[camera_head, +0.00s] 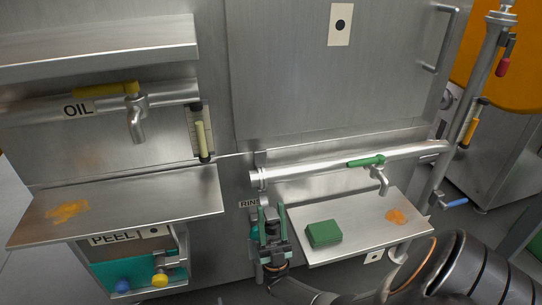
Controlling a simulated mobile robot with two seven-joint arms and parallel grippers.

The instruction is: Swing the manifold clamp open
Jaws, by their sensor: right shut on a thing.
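The steel rinse pipe (320,170) runs across the front of the machine. The manifold clamp (257,178) appears to be the metal fitting at its left end, with a part hanging down towards my right gripper. My right gripper (269,213) points up just below this fitting, beside the left edge of the lower right shelf. It is shut on what looks like the clamp's hanging part, mostly hidden between the fingers. I cannot tell how far the clamp is swung. My left gripper is not in view.
A green block (323,234) lies on the right shelf (350,219), close to my right gripper. A green-handled tap (378,172) hangs over that shelf. The left shelf (130,205) lies under the oil tap (136,118). A peel bin (125,272) stands below.

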